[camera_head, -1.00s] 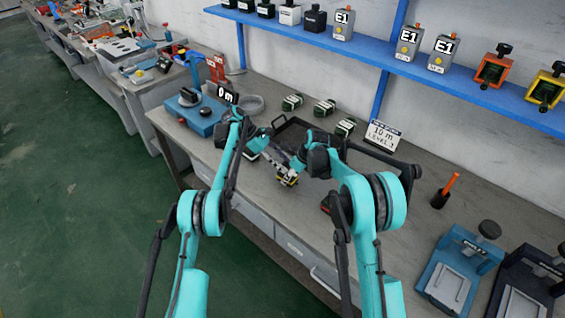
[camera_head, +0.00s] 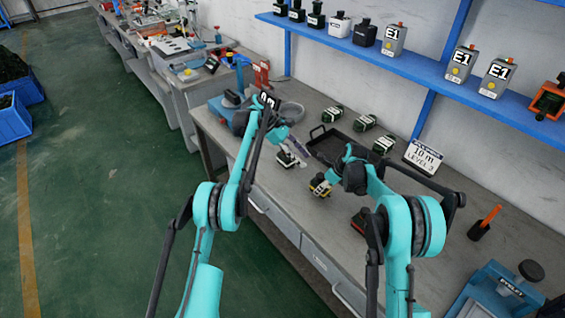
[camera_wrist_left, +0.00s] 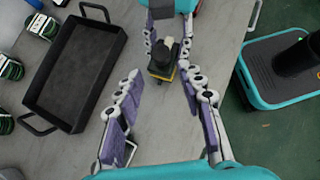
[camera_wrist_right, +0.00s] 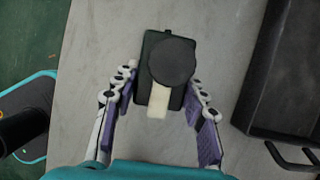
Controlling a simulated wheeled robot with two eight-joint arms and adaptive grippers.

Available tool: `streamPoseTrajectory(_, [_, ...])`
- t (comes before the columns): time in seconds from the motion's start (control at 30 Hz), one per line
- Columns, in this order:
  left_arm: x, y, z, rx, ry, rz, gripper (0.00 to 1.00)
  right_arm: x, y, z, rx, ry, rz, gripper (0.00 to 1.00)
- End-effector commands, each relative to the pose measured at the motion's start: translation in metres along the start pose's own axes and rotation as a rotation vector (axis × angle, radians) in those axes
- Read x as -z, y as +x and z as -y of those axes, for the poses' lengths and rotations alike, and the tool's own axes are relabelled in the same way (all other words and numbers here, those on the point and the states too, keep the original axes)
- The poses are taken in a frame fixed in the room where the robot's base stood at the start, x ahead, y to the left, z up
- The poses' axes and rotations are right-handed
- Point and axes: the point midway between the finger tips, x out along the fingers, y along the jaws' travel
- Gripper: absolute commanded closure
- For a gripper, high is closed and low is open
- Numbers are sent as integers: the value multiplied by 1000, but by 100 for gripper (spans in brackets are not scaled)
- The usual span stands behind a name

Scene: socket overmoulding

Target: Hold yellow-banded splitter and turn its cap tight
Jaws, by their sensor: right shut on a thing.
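The yellow-banded splitter (camera_head: 320,186) is a small dark block with a yellow band, held over the bench. My right gripper (camera_wrist_right: 160,90) is shut on its sides. In the right wrist view its round black cap (camera_wrist_right: 171,62) faces the camera, with a pale stub (camera_wrist_right: 158,104) below it. In the left wrist view the splitter (camera_wrist_left: 162,62) is ahead, between the right fingers, with its yellow edge showing. My left gripper (camera_wrist_left: 163,88) is open and empty, its fingers spread and pointing toward the splitter, apart from it. How tight the cap is cannot be seen.
A black tray (camera_wrist_left: 112,62) lies beside the grippers; several green-and-white splitters (camera_head: 332,114) stand behind it.

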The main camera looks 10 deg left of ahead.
Motion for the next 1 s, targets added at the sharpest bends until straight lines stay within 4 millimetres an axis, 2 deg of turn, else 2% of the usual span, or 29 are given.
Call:
streamPoseTrajectory(0.17, [1, -31, 0, -1, -1, 0, 62, 0, 0, 0, 0, 0, 0, 88])
streamPoseTrajectory(0.57, [-35, -54, 10, -57, 92, -135, 62, 0, 0, 0, 0, 0, 0, 88])
streamPoseTrajectory(1.0, [-69, -78, 47, -118, 226, -309, 62, 0, 0, 0, 0, 0, 0, 88])
